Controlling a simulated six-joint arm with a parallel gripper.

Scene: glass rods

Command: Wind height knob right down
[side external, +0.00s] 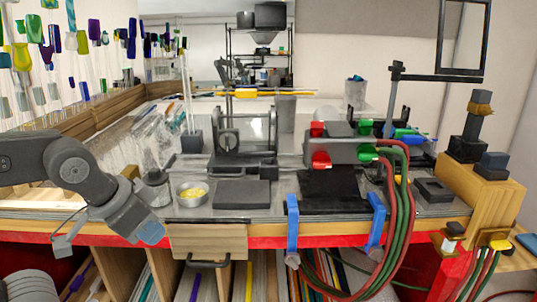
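A dark framed stand (262,138) is in the middle of the bench, with a clear panel. A round grey knob (228,140) sits on its left upright. I cannot tell for sure whether this is the height knob, or how high it is set. My gripper (148,230) hangs at the lower left, in front of the bench's front edge, well left of and nearer than the stand. It touches no knob. Its fingers are not clear from this angle, so its opening cannot be told. Nothing is seen held in it.
A metal bowl of yellow bits (192,193) and a dark flat block (243,194) lie before the stand. Red and green hoses (398,190) loop over the front edge at right, near blue clamps (293,225). Glass rods (100,60) crowd the back left.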

